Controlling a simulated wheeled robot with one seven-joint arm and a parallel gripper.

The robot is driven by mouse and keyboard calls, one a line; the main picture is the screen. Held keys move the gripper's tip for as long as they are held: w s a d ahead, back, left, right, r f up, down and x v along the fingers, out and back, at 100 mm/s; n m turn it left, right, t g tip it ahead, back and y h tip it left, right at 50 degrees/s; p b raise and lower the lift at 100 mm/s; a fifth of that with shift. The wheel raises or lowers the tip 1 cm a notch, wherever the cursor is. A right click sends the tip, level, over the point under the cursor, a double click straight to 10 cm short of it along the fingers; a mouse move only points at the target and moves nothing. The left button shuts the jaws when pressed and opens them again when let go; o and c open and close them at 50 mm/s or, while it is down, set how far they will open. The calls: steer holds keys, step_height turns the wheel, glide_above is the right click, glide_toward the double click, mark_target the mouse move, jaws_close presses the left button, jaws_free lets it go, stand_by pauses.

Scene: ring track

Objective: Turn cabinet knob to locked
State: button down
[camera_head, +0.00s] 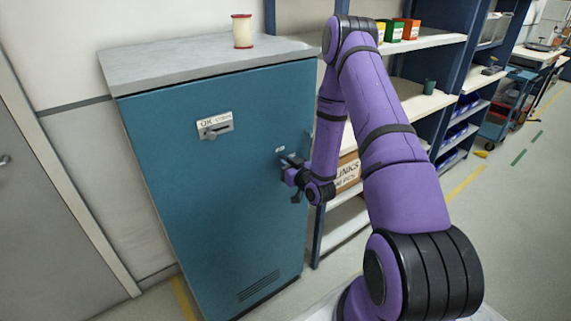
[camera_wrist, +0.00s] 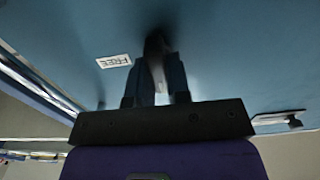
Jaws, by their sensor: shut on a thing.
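The teal cabinet (camera_head: 215,205) stands upright with its door facing me. My gripper (camera_head: 284,160) is at the right part of the door, at mid-upper height. In the wrist view my gripper (camera_wrist: 157,70) is shut on a dark knob (camera_wrist: 156,42) that sticks out from the door. The fingers hide much of the knob, and its pointing direction is hard to tell. A small white label (camera_wrist: 114,61) beside the knob seems to read "FREE". It shows in the head view as a small pale mark (camera_head: 279,149) just above my gripper.
A grey plate with a handle (camera_head: 216,129) and an "OK" label sits on the upper door. A cream and red spool (camera_head: 242,31) stands on the cabinet's grey top (camera_head: 180,62). Blue shelving (camera_head: 316,240) with a cardboard box (camera_head: 348,172) stands close to the right.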

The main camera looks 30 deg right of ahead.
stand_by(0.4)
steer(key=c, duration=1.1)
jaws_free()
steer(key=s, duration=1)
steer(key=shift+s+d, duration=0.2)
steer(key=shift+s, duration=0.2)
